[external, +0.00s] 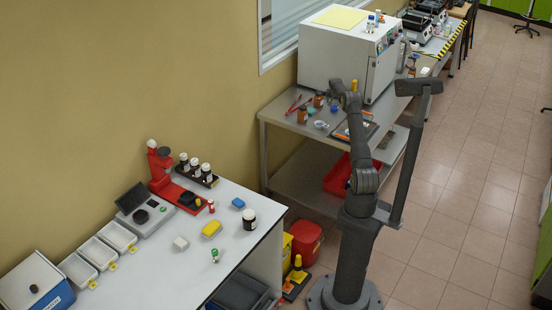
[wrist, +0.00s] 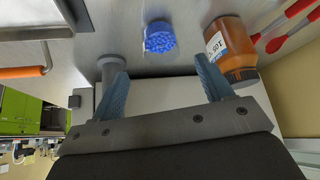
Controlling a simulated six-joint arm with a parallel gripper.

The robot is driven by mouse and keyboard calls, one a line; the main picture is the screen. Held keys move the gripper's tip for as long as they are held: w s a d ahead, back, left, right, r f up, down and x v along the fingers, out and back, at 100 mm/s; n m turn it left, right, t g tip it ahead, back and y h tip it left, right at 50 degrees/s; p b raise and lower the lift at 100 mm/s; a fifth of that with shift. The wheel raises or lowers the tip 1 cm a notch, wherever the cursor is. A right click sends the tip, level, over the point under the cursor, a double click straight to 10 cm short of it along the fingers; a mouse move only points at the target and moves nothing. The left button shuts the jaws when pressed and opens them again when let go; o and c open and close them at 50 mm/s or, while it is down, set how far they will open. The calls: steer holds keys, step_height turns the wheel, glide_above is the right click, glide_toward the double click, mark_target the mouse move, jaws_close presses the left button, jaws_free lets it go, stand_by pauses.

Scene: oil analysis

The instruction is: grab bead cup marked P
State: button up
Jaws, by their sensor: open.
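A small clear cup of blue beads (wrist: 160,38) stands on the steel bench at the top centre of the wrist view. In the external view a small blue cup (external: 335,109) shows on the bench below my gripper (external: 338,90). No letter P is readable on it. My gripper's two blue-grey fingers (wrist: 160,75) are open and empty. The bead cup lies beyond the fingertips, roughly in line with the gap, and apart from them. A small green cup (external: 311,111) also stands on the bench; its marking cannot be read.
A brown labelled bottle (wrist: 232,45) stands close to the right finger, with red tools (wrist: 285,28) beyond. A grey cylindrical object (wrist: 110,66) is by the left finger. An orange-handled tool (wrist: 22,72) lies left. A white oven (external: 340,52) stands behind the bench items.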

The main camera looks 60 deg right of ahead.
mark_target(335, 104)
steer(key=shift+x, duration=3.1)
steer(key=shift+w, duration=0.15)
steer(key=shift+c, duration=0.2)
steer(key=c, duration=1)
